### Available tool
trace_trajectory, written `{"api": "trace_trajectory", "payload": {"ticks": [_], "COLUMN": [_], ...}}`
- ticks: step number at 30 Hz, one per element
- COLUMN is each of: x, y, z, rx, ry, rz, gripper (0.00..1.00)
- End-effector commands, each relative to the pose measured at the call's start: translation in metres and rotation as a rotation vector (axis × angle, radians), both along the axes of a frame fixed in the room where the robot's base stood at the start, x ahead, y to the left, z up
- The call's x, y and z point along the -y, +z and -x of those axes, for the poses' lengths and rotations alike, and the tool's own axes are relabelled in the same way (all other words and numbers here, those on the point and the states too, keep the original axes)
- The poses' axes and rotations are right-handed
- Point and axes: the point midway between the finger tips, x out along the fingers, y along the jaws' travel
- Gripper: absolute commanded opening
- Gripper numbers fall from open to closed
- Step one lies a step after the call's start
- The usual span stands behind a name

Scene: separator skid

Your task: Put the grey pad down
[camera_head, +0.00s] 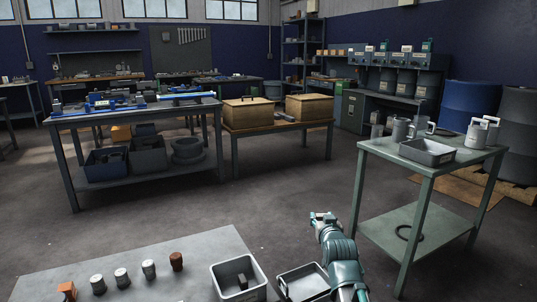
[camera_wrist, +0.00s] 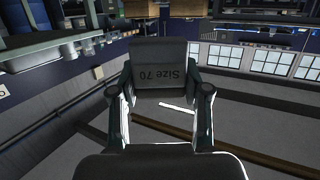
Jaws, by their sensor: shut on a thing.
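The grey pad (camera_wrist: 160,60) is between the two fingers of my gripper (camera_wrist: 160,92) in the wrist view. Its face carries the text "Size 70", upside down in the picture. The fingers are shut on the pad from both sides. In the head view my gripper (camera_head: 322,217) is raised in the open space beyond the near table, left of the green table. There the pad is too small to make out clearly.
On the near table (camera_head: 190,258) stand several small cylindrical parts (camera_head: 121,277) and a grey bin (camera_head: 232,291) with a dark block inside. Another grey tray (camera_head: 291,296) is to its right. The green table (camera_head: 385,151) holds a tray (camera_head: 427,157) and mugs. The middle floor is clear.

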Motion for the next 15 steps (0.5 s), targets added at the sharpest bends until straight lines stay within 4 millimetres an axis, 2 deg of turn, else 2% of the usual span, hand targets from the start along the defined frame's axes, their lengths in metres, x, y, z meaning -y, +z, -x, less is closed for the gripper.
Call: {"api": "trace_trajectory", "payload": {"ticks": [1,4,15], "x": [0.0,0.0,-0.001], "y": [0.015,0.034,0.121], "z": [0.0,0.0,0.0], "rx": [0.002,0.002,0.002], "ry": [0.0,0.001,0.001], "rz": [0.0,0.0,0.0], "gripper": [0.0,0.0,0.0]}}
